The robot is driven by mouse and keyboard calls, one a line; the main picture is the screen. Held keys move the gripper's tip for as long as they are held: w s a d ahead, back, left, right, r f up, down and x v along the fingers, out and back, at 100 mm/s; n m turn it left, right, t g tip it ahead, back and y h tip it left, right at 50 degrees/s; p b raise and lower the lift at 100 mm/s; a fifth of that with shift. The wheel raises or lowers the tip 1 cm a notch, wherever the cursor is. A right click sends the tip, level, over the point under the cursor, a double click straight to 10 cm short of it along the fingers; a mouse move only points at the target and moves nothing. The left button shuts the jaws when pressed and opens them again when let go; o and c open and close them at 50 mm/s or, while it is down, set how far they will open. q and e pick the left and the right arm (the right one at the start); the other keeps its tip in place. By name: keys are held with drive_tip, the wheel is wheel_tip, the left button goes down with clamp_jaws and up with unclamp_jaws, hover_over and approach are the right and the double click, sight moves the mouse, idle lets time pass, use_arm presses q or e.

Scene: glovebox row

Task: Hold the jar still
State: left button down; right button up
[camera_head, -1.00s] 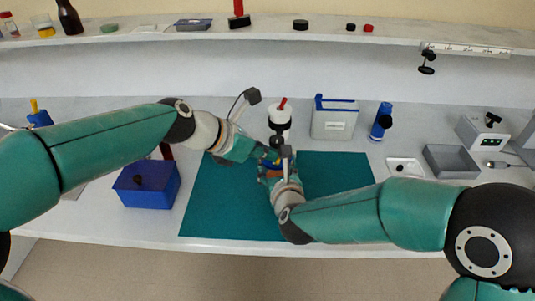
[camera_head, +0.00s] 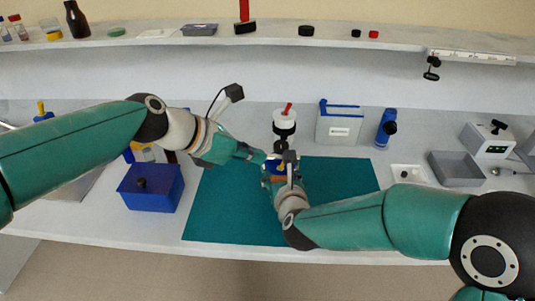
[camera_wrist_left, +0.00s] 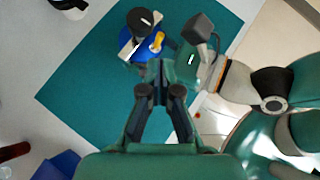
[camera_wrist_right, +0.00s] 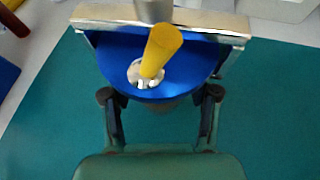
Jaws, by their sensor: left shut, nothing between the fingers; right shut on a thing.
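The jar has a round blue lid (camera_wrist_right: 108,62) with a white port, a yellow lever (camera_wrist_right: 161,48) and a metal bar across it. In the left wrist view the jar (camera_wrist_left: 128,50) stands over the green mat with a black knob on top. My right gripper (camera_wrist_right: 160,95) is shut on the jar, one finger on each side below the lid; the contact is partly hidden. My left gripper (camera_head: 264,158) is shut and empty, just left of the jar in the head view. Its closed fingertips (camera_wrist_left: 160,72) point toward the jar, seemingly apart from it.
A white and black device with a red handle (camera_head: 285,122) stands behind the jar. A blue bin (camera_head: 150,187) is left of the green mat (camera_head: 225,215). A white box (camera_head: 338,125), blue bottle (camera_head: 386,127) and grey tray (camera_head: 455,168) are at the right. The front mat is clear.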

use_arm(q)
drive_tip(key=s+a+r, duration=0.2)
drive_tip(key=s+r, duration=0.1)
drive_tip(key=r, duration=0.5)
drive_tip(key=shift+s+a, duration=0.15)
drive_tip(key=shift+s, duration=0.1)
use_arm(e)
drive_tip(key=o, duration=1.5)
drive_tip(key=shift+o, duration=0.2)
drive_tip(key=shift+s, duration=0.1)
